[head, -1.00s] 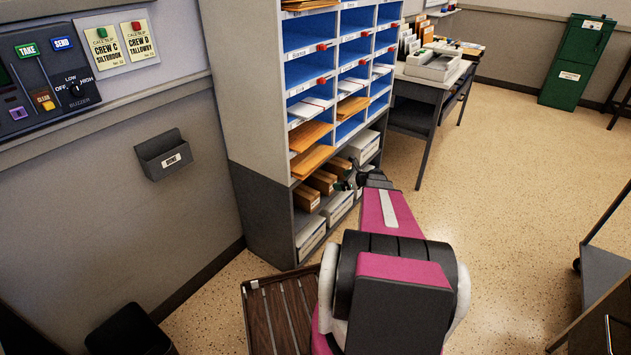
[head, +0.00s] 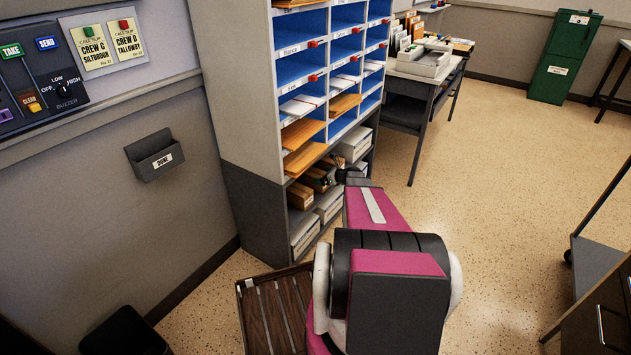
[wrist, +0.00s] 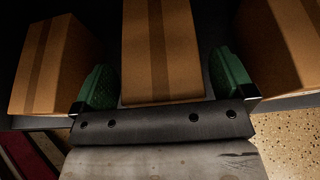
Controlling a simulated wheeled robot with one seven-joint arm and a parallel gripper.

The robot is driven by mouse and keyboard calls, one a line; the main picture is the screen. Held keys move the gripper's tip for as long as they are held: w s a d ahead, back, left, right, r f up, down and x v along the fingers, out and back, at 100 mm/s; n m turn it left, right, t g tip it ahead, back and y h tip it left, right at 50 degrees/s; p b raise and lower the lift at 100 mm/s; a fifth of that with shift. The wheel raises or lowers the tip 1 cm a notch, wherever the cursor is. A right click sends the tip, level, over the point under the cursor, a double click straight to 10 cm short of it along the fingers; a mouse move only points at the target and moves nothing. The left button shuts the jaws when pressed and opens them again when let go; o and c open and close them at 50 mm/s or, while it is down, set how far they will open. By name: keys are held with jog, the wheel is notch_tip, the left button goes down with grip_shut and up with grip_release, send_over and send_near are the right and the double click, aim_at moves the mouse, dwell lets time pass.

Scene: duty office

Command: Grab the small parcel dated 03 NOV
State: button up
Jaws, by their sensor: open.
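Small brown cardboard parcels stand in the dark lower shelf of the sorting rack; the leftmost is this parcel (head: 300,195). In the wrist view a middle parcel (wrist: 162,50) with a darker tape strip lies between the green finger pads of my gripper (wrist: 163,84). The jaws are open, with a narrow gap showing by the right pad. Another parcel (wrist: 55,60) is just left of the left pad, and one more (wrist: 280,45) is right of the right pad. No date is readable on any parcel. In the head view my gripper (head: 330,178) is at the shelf front, partly covering the parcels.
Blue pigeonholes (head: 302,68) with brown envelopes (head: 303,158) jutting out are above the parcels. White boxes (head: 305,235) fill the shelf below. A slatted wooden surface (head: 275,310) lies beside my base. Speckled floor (head: 500,150) is clear to the right.

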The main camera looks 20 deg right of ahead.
jog(key=shift+x, duration=0.8)
jog(key=c, duration=1)
jog(key=shift+r, duration=0.1)
